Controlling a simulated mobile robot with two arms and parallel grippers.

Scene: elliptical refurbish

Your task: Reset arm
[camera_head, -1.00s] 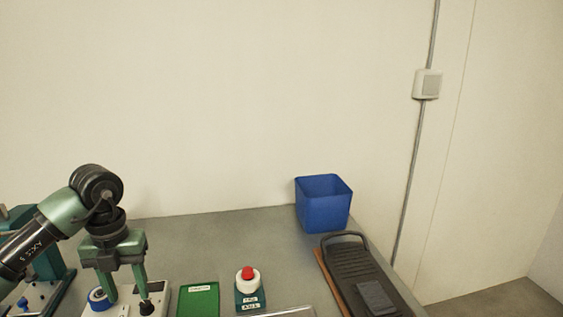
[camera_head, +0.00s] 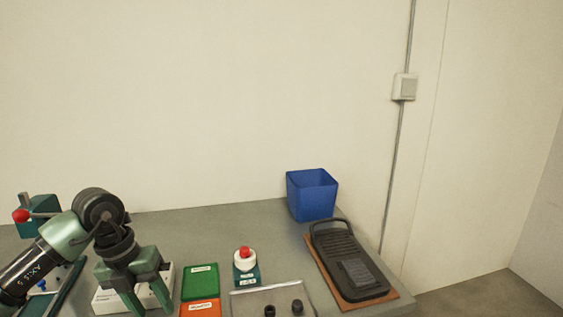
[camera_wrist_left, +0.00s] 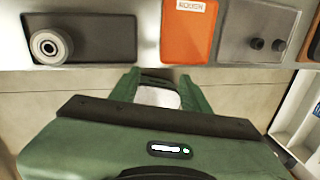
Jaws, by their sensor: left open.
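My left gripper (camera_head: 149,297) is open at the lower left of the head view, with nothing between its fingers. It hangs tilted in front of a white box (camera_head: 105,299), partly hiding it. In the left wrist view its green fingers (camera_wrist_left: 158,90) are spread at the table's front edge, short of the trays. My right gripper is not in view.
Right of my left gripper are a green tray (camera_head: 201,281), an orange tray (camera_head: 200,308), a red-button device (camera_head: 245,267) and a grey tray (camera_head: 237,300) with two black knobs. A blue bin (camera_head: 312,197) and a black slatted part (camera_head: 352,265) stand further right.

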